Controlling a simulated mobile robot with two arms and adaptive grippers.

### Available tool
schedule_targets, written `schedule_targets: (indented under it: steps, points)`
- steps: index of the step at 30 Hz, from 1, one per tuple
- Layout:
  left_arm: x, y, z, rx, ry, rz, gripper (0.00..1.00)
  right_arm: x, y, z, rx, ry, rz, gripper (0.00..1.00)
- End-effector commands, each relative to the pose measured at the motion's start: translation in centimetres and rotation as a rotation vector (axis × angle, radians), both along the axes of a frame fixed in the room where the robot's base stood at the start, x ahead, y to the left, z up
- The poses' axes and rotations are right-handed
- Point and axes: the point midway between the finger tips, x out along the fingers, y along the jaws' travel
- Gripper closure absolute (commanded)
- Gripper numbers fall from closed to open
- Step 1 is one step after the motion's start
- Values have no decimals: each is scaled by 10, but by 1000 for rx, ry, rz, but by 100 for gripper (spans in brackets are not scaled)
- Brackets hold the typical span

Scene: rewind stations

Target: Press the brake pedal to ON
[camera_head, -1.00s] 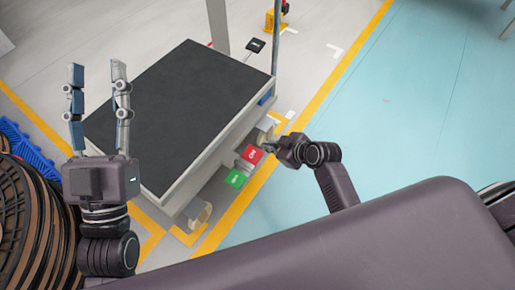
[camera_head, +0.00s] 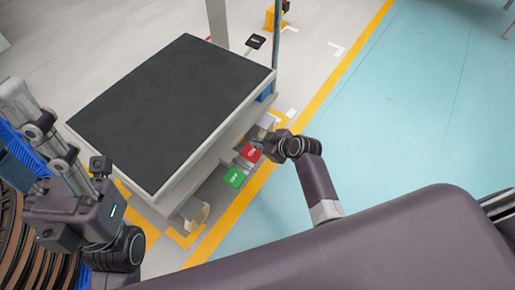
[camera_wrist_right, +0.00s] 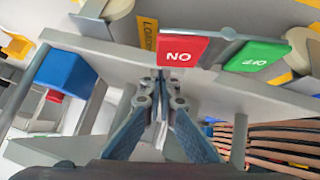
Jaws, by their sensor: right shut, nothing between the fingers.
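The red ON pedal (camera_head: 251,153) and the green OFF pedal (camera_head: 235,177) sit side by side low on the long side of a dark-topped cart (camera_head: 170,100). In the right wrist view the red pedal (camera_wrist_right: 182,50) is upside down above the fingertips, with the green pedal (camera_wrist_right: 256,57) to its right. My right gripper (camera_head: 259,145) is shut and empty, its tips right by the red pedal; I cannot tell whether they touch it. The closed tips also show in the right wrist view (camera_wrist_right: 161,77). My left gripper (camera_head: 17,125) is open and empty at the left edge, away from the pedals.
A yellow floor line (camera_head: 225,222) runs alongside the cart. The turquoise floor (camera_head: 410,110) on the right is clear. Brown-rimmed reels (camera_head: 22,235) and a blue crate (camera_head: 12,138) stand at the left. A post (camera_head: 275,40) rises at the cart's far corner.

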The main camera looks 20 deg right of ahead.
Motion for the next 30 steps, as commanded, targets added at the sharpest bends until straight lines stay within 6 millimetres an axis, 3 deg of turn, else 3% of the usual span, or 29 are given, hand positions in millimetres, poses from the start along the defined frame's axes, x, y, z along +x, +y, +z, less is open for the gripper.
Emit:
schedule_targets:
  steps: [6, 30]
  points:
    - [1, -1, -7, 2, -14, 1, 60, 3, -2, -18, 3, -3, 0, 100]
    - [3, -1, -6, 5, -16, 0, 60, 6, -7, -25, 51, 38, 0, 100]
